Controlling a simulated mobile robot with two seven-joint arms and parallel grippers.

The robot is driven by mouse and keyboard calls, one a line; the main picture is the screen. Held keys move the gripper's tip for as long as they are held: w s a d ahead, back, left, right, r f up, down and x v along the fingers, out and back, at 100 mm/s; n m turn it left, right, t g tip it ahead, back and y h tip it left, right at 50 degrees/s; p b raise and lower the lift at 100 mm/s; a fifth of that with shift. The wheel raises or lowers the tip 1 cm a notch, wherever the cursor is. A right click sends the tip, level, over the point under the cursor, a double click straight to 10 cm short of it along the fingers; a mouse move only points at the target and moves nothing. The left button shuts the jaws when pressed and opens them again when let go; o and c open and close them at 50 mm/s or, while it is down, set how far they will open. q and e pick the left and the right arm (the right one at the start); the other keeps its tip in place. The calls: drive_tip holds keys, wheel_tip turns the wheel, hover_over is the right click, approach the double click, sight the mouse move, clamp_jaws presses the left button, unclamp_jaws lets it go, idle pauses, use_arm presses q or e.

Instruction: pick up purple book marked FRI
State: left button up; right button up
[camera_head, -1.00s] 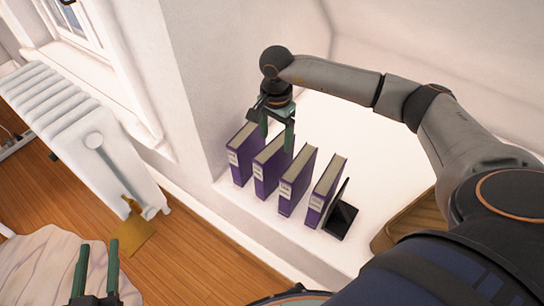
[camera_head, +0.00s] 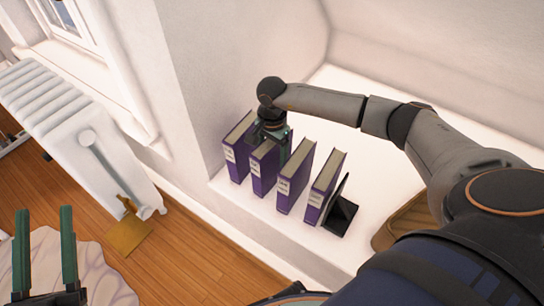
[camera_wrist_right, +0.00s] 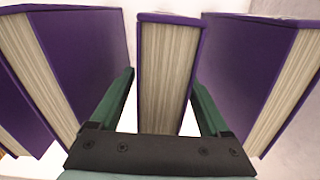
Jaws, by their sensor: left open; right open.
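Several purple books with pale page edges and white spine labels stand upright in a row. The label lettering is too small to read, so I cannot tell which one is FRI. My right gripper (camera_head: 272,150) is open over the second book from the left (camera_head: 264,172), with a finger on each side of it. In the right wrist view, that book (camera_wrist_right: 168,75) stands between the two open fingers (camera_wrist_right: 163,90), with gaps showing beside it. The other books are the leftmost (camera_head: 236,155), the third (camera_head: 293,185) and the rightmost (camera_head: 322,190). My left gripper (camera_head: 45,215) is open and empty at lower left.
A black bookend (camera_head: 342,214) stands at the row's right end. The books stand on a white ledge (camera_head: 400,110) beside a wall. A wooden tray or board (camera_head: 405,222) lies to the right. A white radiator (camera_head: 80,130) is at left. Neighbouring books leave narrow gaps.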

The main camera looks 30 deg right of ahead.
drive_tip(key=shift+c, duration=0.3)
clamp_jaws()
idle(0.4)
drive_tip(key=shift+r, duration=0.1)
idle(0.6)
